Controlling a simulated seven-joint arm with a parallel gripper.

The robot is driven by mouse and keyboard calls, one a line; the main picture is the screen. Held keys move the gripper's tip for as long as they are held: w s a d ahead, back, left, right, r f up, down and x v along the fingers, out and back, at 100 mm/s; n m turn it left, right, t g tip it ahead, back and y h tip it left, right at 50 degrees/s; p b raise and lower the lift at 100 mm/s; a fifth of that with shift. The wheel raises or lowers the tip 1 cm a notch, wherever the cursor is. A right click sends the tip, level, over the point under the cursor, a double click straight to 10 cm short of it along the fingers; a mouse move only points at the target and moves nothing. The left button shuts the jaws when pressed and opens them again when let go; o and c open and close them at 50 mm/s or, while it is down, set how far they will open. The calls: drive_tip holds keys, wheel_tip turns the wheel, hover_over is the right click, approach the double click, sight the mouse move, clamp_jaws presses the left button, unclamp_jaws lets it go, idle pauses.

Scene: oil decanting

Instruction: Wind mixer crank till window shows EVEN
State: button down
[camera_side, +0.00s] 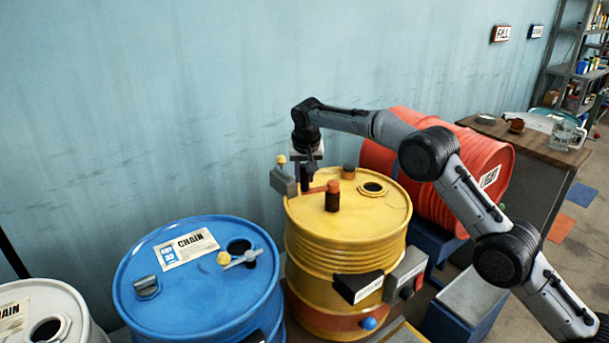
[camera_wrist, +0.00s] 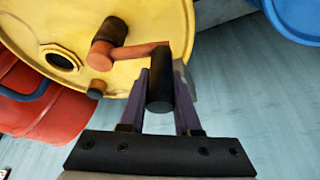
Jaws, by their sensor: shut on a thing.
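The yellow drum (camera_side: 310,222) stands upright in the middle of the side view. On its lid is the mixer crank, with a dark, orange-topped post (camera_side: 333,198) and an orange arm (camera_side: 315,189) pointing left toward the rim. My gripper (camera_side: 305,180) points down over the drum's left edge, shut on the crank's black handle (camera_wrist: 160,92), which sits between the two fingers in the wrist view. A dark panel with a pale label strip (camera_side: 368,288) is on the drum's front; its text is too small to read.
A blue drum (camera_side: 190,312) and a white drum (camera_side: 80,325) stand left. A red drum (camera_side: 485,150) lies behind right. A grey box with a yellow knob (camera_side: 283,182) is close beside my gripper. A bench with a glass jug (camera_side: 563,135) stands at the back right.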

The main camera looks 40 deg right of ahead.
drive_tip(key=w+d, duration=0.2)
drive_tip(key=shift+w+d, duration=0.25)
drive_tip(key=shift+w, duration=0.1)
idle(0.4)
idle(1.0)
drive_tip(key=c, duration=0.6)
unclamp_jaws()
drive_tip(key=shift+a, duration=0.1)
drive_tip(key=shift+a, duration=0.1)
